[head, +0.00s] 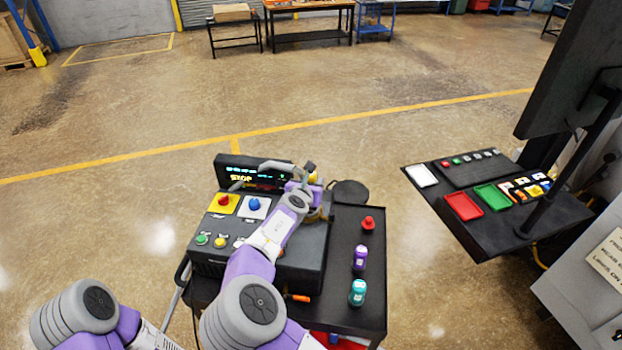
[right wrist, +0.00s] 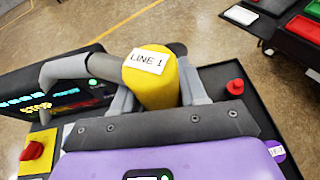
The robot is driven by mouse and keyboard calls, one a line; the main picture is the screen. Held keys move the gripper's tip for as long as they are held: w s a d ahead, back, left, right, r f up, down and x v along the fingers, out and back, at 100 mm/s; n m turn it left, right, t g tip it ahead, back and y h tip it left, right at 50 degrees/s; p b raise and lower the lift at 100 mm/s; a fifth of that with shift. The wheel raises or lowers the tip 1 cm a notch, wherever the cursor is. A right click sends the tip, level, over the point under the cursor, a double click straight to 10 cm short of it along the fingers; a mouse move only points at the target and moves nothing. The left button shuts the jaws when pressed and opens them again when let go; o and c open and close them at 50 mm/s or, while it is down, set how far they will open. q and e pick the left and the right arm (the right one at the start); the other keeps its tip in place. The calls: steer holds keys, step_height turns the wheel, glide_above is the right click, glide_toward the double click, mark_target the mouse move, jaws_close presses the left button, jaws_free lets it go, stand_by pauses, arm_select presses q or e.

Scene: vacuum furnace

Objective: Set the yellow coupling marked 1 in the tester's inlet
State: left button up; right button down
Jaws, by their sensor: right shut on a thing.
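The yellow coupling (right wrist: 152,85) carries a white label reading "LINE 1" in the right wrist view. My right gripper (head: 308,182) is shut on it, with a grey finger on each side. The coupling is over the right rear part of the tester (head: 300,258), a dark console with a lit display (head: 262,178). A grey curved pipe (right wrist: 75,68) reaches the coupling from the left. The tester's inlet is hidden, and I cannot tell whether the coupling touches it. My left arm shows at the bottom left of the head view; its gripper is out of frame.
A red-topped piece (head: 368,224), a purple bottle (head: 360,257) and a teal bottle (head: 357,292) stand on the cart's right side. Red and blue buttons are on the tester's left top. A black shelf (head: 520,225) with coloured trays is farther right. Open floor lies behind.

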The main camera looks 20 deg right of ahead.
steer(key=shift+f+b, duration=0.55)
steer(key=shift+f, duration=0.75)
steer(key=b, duration=0.3)
glide_above(311, 211)
steer(key=shift+w+f, duration=0.1)
steer(key=shift+f, duration=1.95)
steer(key=shift+f, duration=0.15)
steer(key=c, duration=0.5)
jaws_free()
steer(key=shift+f, duration=0.1)
steer(key=shift+b+v, duration=0.75)
steer(key=shift+v, duration=3.05)
